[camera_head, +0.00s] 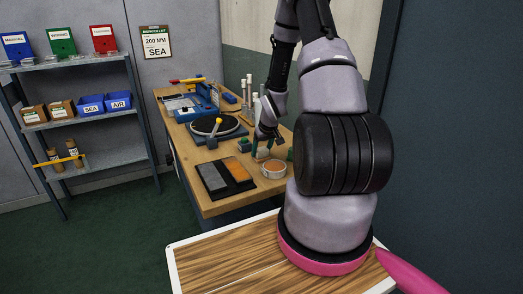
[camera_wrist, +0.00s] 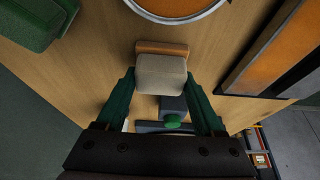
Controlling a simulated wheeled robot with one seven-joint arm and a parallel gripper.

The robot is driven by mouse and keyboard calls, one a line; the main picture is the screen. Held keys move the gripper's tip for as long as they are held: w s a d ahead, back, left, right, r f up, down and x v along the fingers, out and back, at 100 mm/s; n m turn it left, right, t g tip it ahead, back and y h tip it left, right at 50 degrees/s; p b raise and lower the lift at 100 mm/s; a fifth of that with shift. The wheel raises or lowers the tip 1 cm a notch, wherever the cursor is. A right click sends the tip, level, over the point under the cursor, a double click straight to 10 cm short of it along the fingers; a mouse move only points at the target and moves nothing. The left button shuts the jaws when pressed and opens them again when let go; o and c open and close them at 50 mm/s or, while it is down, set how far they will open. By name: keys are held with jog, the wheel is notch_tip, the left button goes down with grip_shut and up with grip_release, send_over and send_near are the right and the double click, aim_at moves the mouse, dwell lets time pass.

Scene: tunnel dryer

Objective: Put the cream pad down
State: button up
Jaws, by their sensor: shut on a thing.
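In the wrist view the cream pad (camera_wrist: 161,78), a pale block with a tan wooden strip (camera_wrist: 162,47) along its far side, sits between the green fingers of my gripper (camera_wrist: 160,82). My gripper is shut on it. The pad is over the wooden bench (camera_wrist: 105,62); I cannot tell whether it touches the wood. In the head view my gripper (camera_head: 268,139) is low over the bench's near part, and the pad is small and hard to make out there.
A round orange-filled dish (camera_head: 274,169) and a tray with grey and orange strips (camera_head: 227,176) lie nearby. A green block (camera_wrist: 38,22) stands at the wrist view's upper left. A dark block with a green knob (camera_wrist: 173,121) is close behind the pad. A round black plate (camera_head: 218,127) lies farther back.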

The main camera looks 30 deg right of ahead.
jog(key=o, duration=1.2)
jog(key=shift+r, duration=0.1)
jog(key=s+a+r+m, duration=0.15)
jog(key=s+r, duration=0.25)
jog(key=r, duration=0.6)
jog(key=s+a+r+t+h, duration=0.1)
jog(key=s+a+r, duration=0.25)
jog(key=r, duration=0.75)
jog(key=s+a+r+m, duration=0.15)
jog(key=s+r, duration=0.35)
jog(key=r, duration=0.5)
jog(key=shift+s+a+r+m+t+y, duration=0.25)
jog(key=shift+s+a+r+y, duration=0.25)
jog(key=shift+s+a+r, duration=1.6)
jog(key=shift+s+a+r+m+t+y, duration=0.4)
jog(key=shift+s+a+r, duration=0.85)
jog(key=shift+s, duration=1.5)
jog(key=shift+s+a+r+m+t+y, duration=0.15)
jog(key=shift+s+a+r+y, duration=0.75)
jog(key=shift+s+r, duration=1.4)
jog(key=shift+s+a+f+h, duration=0.1)
jog(key=shift+a+f+h, duration=0.1)
jog(key=shift+h, duration=0.2)
